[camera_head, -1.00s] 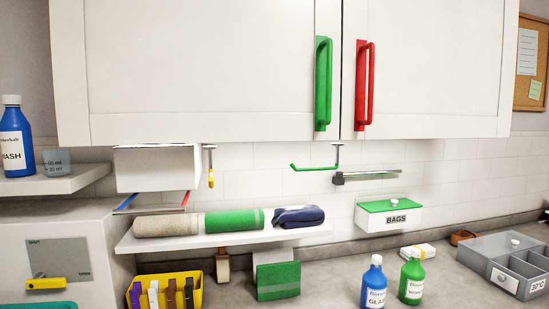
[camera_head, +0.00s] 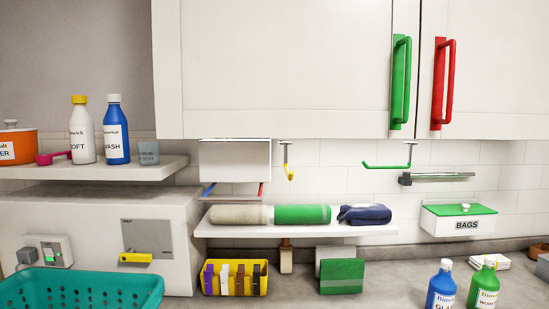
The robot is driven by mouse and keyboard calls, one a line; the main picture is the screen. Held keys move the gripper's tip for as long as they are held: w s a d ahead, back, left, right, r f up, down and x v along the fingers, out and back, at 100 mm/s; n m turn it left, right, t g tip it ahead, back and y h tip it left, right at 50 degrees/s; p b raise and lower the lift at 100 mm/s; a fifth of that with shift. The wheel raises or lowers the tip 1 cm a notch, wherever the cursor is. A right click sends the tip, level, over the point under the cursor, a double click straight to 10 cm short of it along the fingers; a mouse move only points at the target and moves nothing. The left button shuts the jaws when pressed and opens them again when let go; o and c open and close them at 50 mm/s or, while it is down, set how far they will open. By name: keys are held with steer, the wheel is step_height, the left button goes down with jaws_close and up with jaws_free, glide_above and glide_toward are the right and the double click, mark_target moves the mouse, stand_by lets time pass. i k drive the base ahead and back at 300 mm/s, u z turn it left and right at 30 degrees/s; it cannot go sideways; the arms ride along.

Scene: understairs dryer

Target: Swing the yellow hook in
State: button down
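The yellow hook (camera_head: 290,174) hangs from a small grey mount under the white wall cabinet (camera_head: 280,125). It is to the right of a white box fixed under the cabinet. Its curved tip shows near the bottom; I cannot tell exactly which way it points. A green hook (camera_head: 388,165) hangs under the same cabinet further right, its arm reaching to the left. My gripper is not in view.
A shelf (camera_head: 300,229) with rolled towels sits below the yellow hook. Bottles stand on the left shelf (camera_head: 120,168) and right counter. A teal basket (camera_head: 85,290) is at front left. The space directly around the yellow hook looks clear.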

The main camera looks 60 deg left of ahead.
mark_target(288, 170)
steer(key=u, duration=0.45)
steer(key=k, duration=0.25)
steer(key=u, duration=1.25)
steer(key=i, duration=0.45)
steer(key=u, duration=0.2)
